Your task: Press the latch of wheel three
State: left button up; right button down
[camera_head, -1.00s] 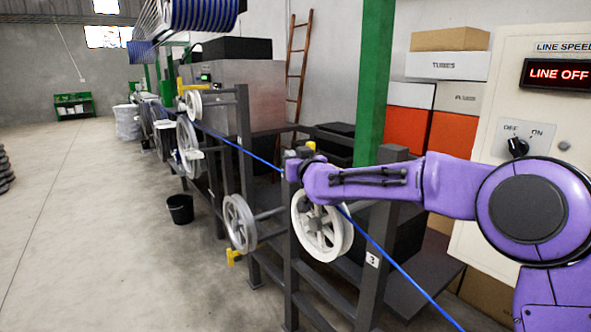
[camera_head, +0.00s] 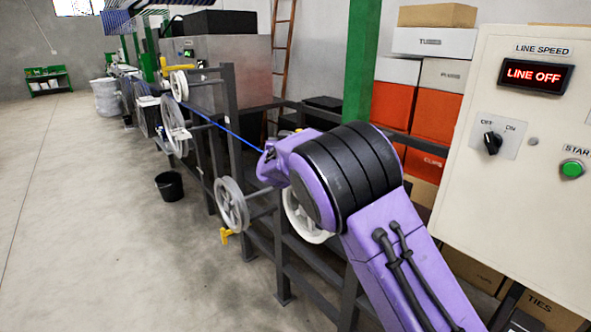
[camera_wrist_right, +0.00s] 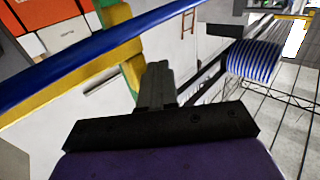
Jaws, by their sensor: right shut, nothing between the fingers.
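The white wheel (camera_head: 304,216) whose post carried the 3 label sits behind my right arm, which hides most of it and the label. My right gripper (camera_wrist_right: 157,84) is shut and empty in the right wrist view. The blue cable (camera_wrist_right: 110,40) crosses close beside it, with a yellow bar (camera_wrist_right: 60,92) along the cable; I cannot tell whether they touch the fingers. In the head view, the fingertips are hidden. My left gripper is out of view.
Another spoked wheel (camera_head: 231,204) with a yellow handle (camera_head: 227,236) stands left of my arm. Dark frame bars and a green post (camera_head: 372,62) are close by. The control panel (camera_head: 520,150) stands right. The floor at left is open.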

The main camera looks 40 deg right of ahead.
jog(key=shift+a, duration=0.1)
dwell(0.3)
jog(key=a+b, duration=0.3)
jog(key=a, duration=1.1)
jog(key=shift+s, duration=0.2)
